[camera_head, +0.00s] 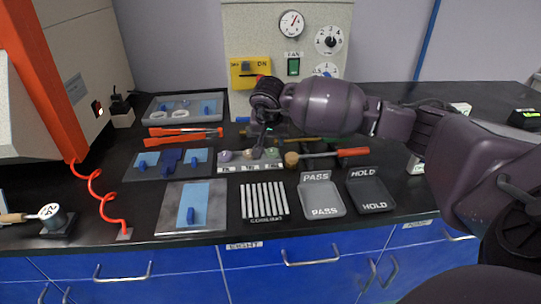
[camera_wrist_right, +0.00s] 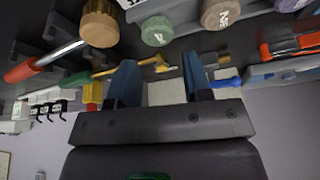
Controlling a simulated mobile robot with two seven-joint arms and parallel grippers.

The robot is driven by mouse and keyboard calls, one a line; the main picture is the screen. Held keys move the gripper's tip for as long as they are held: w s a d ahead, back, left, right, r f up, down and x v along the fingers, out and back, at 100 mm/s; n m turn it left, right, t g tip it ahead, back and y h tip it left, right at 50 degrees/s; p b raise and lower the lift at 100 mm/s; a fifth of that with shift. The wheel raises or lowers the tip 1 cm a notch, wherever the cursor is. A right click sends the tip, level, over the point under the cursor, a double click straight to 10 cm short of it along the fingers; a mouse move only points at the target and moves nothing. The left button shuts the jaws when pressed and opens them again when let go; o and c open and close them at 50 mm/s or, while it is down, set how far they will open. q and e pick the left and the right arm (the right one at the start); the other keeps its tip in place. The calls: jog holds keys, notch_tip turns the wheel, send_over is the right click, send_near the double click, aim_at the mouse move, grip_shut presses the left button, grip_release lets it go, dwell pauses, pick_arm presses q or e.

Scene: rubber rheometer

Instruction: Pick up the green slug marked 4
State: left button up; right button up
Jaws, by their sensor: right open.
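The green slug (camera_wrist_right: 157,30) sits in the slug rack at the top of the right wrist view, beyond my fingertips; its mark is too blurred to read. My left gripper is not in view.
A mallet with a brass-coloured head (camera_head: 291,160) lies right of the rack. In front are a cooling rack (camera_head: 264,202), a PASS tray (camera_head: 322,212) and a HOLD tray (camera_head: 375,207). Orange-handled tools (camera_head: 180,141) lie left. A panel with gauges (camera_head: 255,30) stands behind.

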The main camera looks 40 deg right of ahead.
aim_at(272, 151)
jog(key=x, duration=0.3)
jog(key=b+x, duration=0.1)
jog(key=x, duration=0.1)
jog(key=shift+s+a+f, duration=0.15)
jog(key=shift+s+f, duration=0.05)
jog(key=shift+s, duration=0.05)
jog(key=shift+r, duration=0.15)
jog(key=shift+c, duration=0.3)
jog(key=c, duration=0.5)
